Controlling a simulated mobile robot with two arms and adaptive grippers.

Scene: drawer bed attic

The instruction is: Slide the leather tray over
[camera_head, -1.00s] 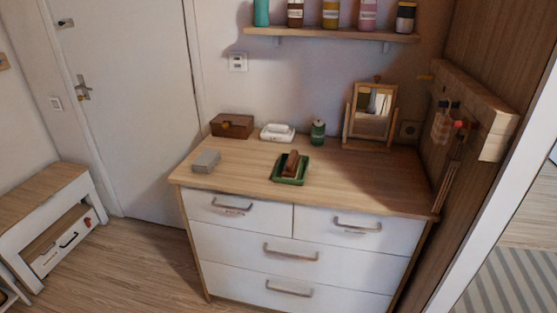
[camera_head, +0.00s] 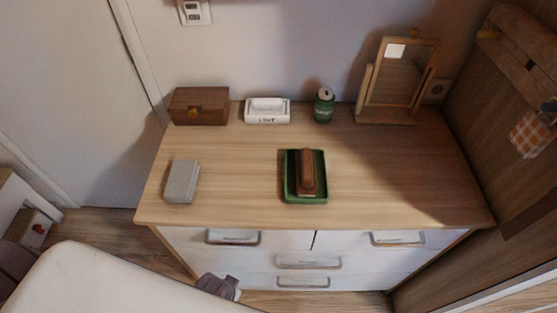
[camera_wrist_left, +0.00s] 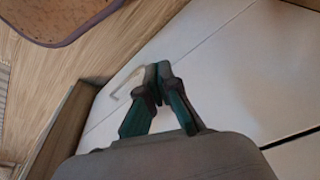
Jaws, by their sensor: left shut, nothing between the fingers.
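The green leather tray (camera_head: 291,195) lies flat on the dresser top, near the middle of its front half. A brown brush-like object (camera_head: 308,172) rests in it. My left arm comes in at the lower left of the head view. Its gripper (camera_head: 222,284) is low in front of the dresser's drawers, below the top and to the left of the tray. In the left wrist view the gripper (camera_wrist_left: 157,84) has its fingers together, empty, against a background of white drawer fronts. The tray is not seen in that view. My right gripper is not in view.
On the dresser top (camera_head: 240,205) stand a grey box (camera_head: 181,181), a wooden box (camera_head: 199,106), a white dish (camera_head: 267,111), a green can (camera_head: 324,105) and a mirror (camera_head: 398,80). Bare wood surrounds the tray. A wooden wall closes off the right side.

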